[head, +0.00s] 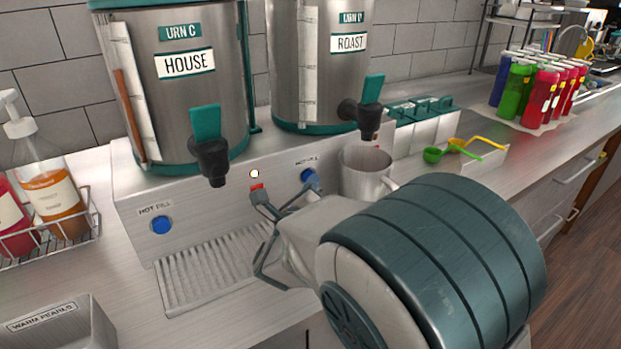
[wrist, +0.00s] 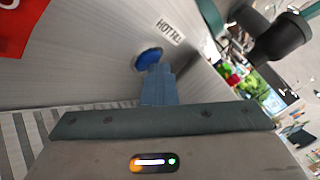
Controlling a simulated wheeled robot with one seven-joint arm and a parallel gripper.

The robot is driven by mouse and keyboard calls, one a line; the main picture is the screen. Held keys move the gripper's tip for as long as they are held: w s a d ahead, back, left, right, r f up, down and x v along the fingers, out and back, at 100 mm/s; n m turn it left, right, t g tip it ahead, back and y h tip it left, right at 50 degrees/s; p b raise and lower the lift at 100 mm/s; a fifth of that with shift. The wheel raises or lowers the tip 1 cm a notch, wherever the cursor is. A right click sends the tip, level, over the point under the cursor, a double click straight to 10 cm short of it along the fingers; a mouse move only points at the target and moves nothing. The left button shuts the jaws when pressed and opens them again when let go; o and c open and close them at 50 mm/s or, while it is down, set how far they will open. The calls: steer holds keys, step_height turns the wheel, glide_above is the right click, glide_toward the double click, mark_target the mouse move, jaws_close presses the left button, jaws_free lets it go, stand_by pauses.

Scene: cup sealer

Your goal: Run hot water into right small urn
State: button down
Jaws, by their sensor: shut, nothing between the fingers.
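The right urn (head: 315,75), labelled ROAST, is a steel cylinder with a green base and a dark tap (head: 369,92). A blue HOT FILL button (head: 308,177) is on the panel below it and also shows in the wrist view (wrist: 147,60). My gripper (head: 260,199) is shut and empty in front of the panel, its tips left of and below this button in the head view. In the wrist view my fingertips (wrist: 157,72) overlap the button's lower edge. I cannot tell whether they touch it. The urn's fill level is hidden.
The left urn (head: 190,100), labelled HOUSE, has its own blue button (head: 160,225). A steel pitcher (head: 365,168) stands right of the right button. A small red part (head: 256,187) and a ribbed drip tray (head: 195,280) are near my gripper. Bottles stand at far right.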

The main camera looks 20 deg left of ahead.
steer(key=shift+s, duration=0.1)
stand_by(0.7)
steer(key=shift+s+d+b, duration=0.55)
steer(key=shift+d+b, duration=0.15)
steer(key=shift+b, duration=0.1)
steer(key=shift+s+d+f+b, duration=0.15)
steer(key=shift+s+d+b, duration=0.3)
steer(key=shift+d+b, duration=0.1)
steer(key=shift+s+d+b, duration=0.85)
steer(key=shift+s+d, duration=0.35)
steer(key=shift+d, duration=0.2)
